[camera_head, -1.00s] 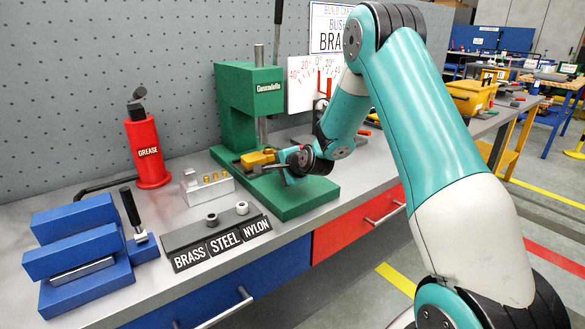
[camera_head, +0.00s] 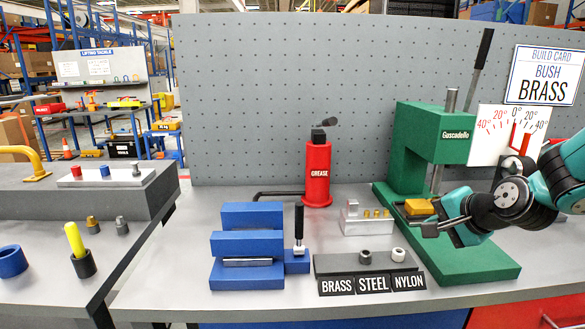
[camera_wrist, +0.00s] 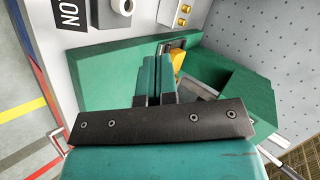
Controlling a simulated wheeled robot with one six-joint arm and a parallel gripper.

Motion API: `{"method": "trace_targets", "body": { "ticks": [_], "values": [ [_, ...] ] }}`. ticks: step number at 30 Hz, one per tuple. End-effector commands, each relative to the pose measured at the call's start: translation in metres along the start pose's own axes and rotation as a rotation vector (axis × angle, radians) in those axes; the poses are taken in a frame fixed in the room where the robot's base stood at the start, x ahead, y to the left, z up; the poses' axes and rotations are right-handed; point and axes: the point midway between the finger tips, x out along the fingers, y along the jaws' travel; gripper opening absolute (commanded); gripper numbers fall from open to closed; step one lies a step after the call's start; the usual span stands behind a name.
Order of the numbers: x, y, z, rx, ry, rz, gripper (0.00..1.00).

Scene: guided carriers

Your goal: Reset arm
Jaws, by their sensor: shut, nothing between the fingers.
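My gripper (camera_head: 430,229) hangs low over the green press (camera_head: 425,133), just in front of the yellow block (camera_head: 420,207) at the press column. In the wrist view its two teal fingers (camera_wrist: 156,75) lie side by side, shut, with nothing seen between them. My arm comes in from the right edge, bent at the wrist.
On the bench stand a red grease can (camera_head: 317,175), a blue vise (camera_head: 247,250), a pale block with brass pieces (camera_head: 367,226) and a labelled rack (camera_head: 330,265) bearing a dark and a white bush. A dial card (camera_head: 492,132) is behind the wrist. A second bench (camera_head: 45,245) is left.

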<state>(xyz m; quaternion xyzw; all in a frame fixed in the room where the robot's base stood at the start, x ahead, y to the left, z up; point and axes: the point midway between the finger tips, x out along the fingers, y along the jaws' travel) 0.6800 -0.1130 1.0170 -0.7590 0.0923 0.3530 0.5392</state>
Motion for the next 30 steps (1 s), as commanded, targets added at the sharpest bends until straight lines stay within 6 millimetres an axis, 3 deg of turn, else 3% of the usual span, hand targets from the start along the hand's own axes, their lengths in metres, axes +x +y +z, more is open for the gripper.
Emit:
{"method": "trace_targets", "body": {
  "ticks": [1, 2, 6, 9, 12, 15, 18, 30],
  "values": [
    [-0.019, -0.019, 0.037, -0.14, -0.09, 0.021, 0.0],
    [-0.03, -0.024, 0.059, -0.23, -0.148, 0.039, 0.0],
    [-0.091, -0.029, 0.151, -0.662, -0.42, 0.097, 0.0],
    [-0.139, -0.017, 0.199, -0.949, -0.601, 0.113, 0.0],
    [-0.179, -0.001, 0.228, -1.175, -0.743, 0.115, 0.0],
    [-0.205, 0.012, 0.242, -1.322, -0.84, 0.112, 0.0],
    [-0.217, 0.019, 0.248, -1.39, -0.887, 0.111, 0.0],
    [-0.218, 0.021, 0.248, -1.4, -0.896, 0.113, 0.0]
  ]
}}
